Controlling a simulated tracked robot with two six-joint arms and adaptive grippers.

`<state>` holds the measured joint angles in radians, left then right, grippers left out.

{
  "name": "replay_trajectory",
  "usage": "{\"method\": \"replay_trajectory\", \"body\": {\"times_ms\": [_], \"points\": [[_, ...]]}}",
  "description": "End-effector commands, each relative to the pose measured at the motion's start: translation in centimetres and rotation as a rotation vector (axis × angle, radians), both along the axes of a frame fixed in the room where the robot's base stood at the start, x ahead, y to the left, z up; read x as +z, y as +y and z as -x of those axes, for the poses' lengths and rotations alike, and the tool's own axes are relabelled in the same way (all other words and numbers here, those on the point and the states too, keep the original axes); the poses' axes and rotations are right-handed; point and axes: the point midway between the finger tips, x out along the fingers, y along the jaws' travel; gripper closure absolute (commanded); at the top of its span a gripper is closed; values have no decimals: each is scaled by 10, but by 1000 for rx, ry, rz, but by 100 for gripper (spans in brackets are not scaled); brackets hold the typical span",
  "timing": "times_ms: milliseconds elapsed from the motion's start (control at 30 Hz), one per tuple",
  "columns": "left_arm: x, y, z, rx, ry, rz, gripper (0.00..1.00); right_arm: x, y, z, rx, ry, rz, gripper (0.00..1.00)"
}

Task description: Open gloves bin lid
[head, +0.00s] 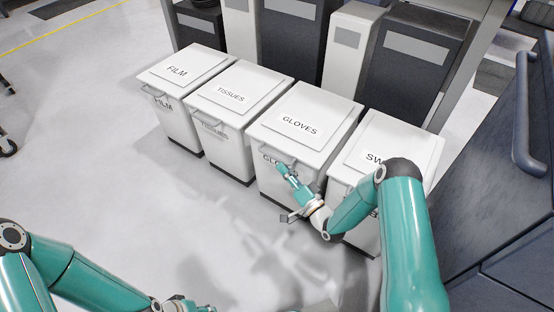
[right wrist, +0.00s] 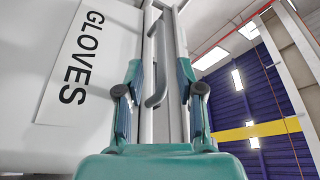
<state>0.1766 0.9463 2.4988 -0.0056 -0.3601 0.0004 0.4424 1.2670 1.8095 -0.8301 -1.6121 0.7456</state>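The gloves bin (head: 275,185) is a white box in the row, with a flat white lid (head: 312,108) labelled GLOVES. The lid lies closed. My right gripper (head: 281,168) is at the bin's upper front, by the lid handle. In the right wrist view, the grey bar handle (right wrist: 157,75) stands between the two fingers of my right gripper (right wrist: 159,65), which are apart with gaps beside the bar. The GLOVES front label (right wrist: 83,58) is on the left there. My left gripper (head: 180,304) is at the bottom edge of the head view, partly cut off; its fingers are unclear.
The FILM bin (head: 180,122) and TISSUES bin (head: 226,150) stand left of the gloves bin. A fourth bin (head: 402,136), labelled SW…, stands right, partly behind my right arm. Taller grey units stand behind. A dark cabinet (head: 500,160) is at right.

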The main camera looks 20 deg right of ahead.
Motion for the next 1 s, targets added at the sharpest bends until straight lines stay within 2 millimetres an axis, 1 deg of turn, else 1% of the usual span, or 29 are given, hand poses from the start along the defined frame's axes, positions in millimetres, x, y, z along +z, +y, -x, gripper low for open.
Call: {"method": "replay_trajectory", "body": {"times_ms": [33,100,200,300,500,733,767,800,967,1000], "points": [[-5,0,0,0,0,0,60,1,5,-10,3,-5,1,63],[-9,0,0,0,0,0,60,3,9,-22,3,-4,1,63],[-12,0,0,0,0,0,60,7,14,-36,2,-4,1,63],[-14,0,0,0,0,0,60,9,16,-46,-1,-2,0,63],[-16,0,0,0,0,0,60,12,19,-54,-1,1,0,63],[-15,0,0,0,0,0,60,12,19,-55,-1,0,0,63],[-15,0,0,0,0,0,60,12,19,-55,-2,1,0,66],[-15,0,0,0,0,0,60,12,19,-54,-2,1,0,73],[-15,0,0,0,0,0,60,12,19,-54,-2,1,0,99],[-15,0,0,0,0,0,60,12,18,-54,-2,1,0,100]]}}
